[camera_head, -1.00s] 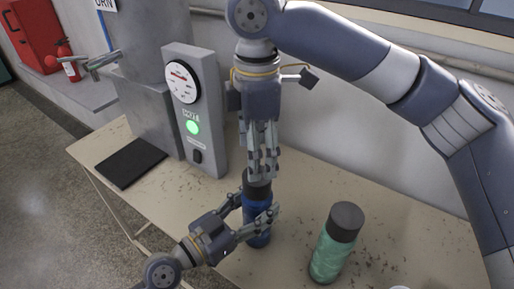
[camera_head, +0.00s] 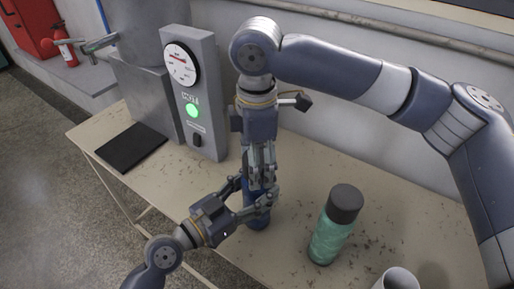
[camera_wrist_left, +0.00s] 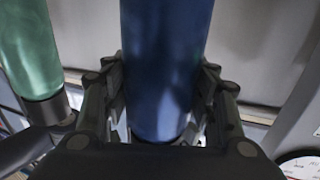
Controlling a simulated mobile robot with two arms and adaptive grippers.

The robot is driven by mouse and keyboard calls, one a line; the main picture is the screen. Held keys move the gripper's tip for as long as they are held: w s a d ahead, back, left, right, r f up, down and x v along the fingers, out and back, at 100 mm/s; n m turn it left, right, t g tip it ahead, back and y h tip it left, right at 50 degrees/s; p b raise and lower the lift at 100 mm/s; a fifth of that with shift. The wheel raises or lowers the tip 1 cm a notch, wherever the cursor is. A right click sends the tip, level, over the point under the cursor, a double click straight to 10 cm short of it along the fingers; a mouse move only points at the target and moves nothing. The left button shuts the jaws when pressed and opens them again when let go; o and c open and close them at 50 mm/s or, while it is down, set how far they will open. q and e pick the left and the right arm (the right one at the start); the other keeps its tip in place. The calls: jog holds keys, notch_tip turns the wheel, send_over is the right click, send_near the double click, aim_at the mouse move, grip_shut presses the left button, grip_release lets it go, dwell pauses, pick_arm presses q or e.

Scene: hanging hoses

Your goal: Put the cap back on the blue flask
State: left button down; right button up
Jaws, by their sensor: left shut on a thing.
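The blue flask (camera_head: 257,216) stands upright on the table. My left gripper (camera_head: 258,198) is shut around its body from the left. In the left wrist view the blue flask (camera_wrist_left: 165,65) fills the gap between the left fingers (camera_wrist_left: 160,110). My right gripper (camera_head: 262,182) points straight down at the flask's top, directly above the left fingers. The flask's top and any cap there are hidden behind the right fingers, so I cannot tell if they are shut on it.
A green flask with a dark cap (camera_head: 333,232) stands to the right. A white cup (camera_head: 397,281) is at the bottom right edge. A grey panel with a gauge and green light (camera_head: 192,90) stands behind left, beside a black mat (camera_head: 131,147). Bare table lies between the flasks.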

jog(key=shift+f, duration=0.2)
jog(key=shift+c, duration=0.4)
jog(key=c, duration=1.1)
jog(key=o, duration=1.3)
jog(key=shift+c, duration=0.2)
jog(key=shift+r, duration=0.1)
notch_tip(320, 180, up, 12)
